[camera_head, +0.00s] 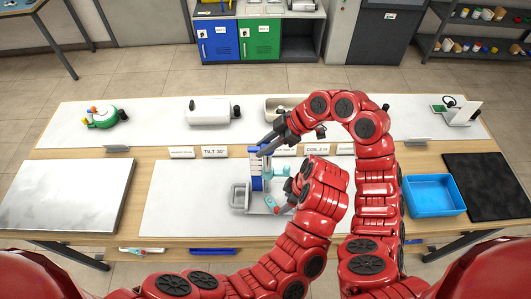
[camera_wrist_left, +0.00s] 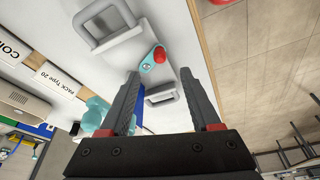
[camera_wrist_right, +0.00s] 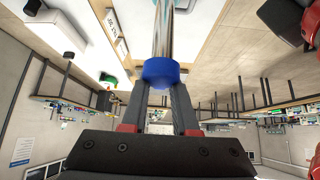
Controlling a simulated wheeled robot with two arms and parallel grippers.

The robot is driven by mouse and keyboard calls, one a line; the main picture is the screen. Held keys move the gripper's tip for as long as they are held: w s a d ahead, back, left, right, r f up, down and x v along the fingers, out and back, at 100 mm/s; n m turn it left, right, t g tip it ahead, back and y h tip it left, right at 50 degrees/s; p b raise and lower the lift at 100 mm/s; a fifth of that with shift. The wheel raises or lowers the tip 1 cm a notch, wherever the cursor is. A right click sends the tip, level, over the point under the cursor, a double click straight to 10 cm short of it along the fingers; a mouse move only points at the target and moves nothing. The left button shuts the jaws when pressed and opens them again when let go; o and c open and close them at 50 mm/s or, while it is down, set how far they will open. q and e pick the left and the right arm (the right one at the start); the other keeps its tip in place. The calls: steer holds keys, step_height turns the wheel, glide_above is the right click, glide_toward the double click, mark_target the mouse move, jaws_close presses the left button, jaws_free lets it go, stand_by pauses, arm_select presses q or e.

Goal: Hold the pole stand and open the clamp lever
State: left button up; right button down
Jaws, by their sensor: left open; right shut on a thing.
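The pole stand stands on the white work mat in the head view, with a blue upper part (camera_head: 256,168) and teal pieces beside it. My right gripper (camera_head: 270,144) is at its top. Contact cannot be told.
A blue bin (camera_head: 434,196) and a black mat (camera_head: 488,188) lie to the right. A silver panel (camera_head: 65,195) covers the left. Label cards such as TILT 30° (camera_head: 215,152) stand behind. The mat's left part is clear.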

steer(key=shift+f, duration=0.1)
steer(key=c, duration=0.6)
jaws_free()
steer(key=v, duration=0.7)
steer(key=shift+d+r, duration=0.15)
steer(key=shift+r, duration=0.05)
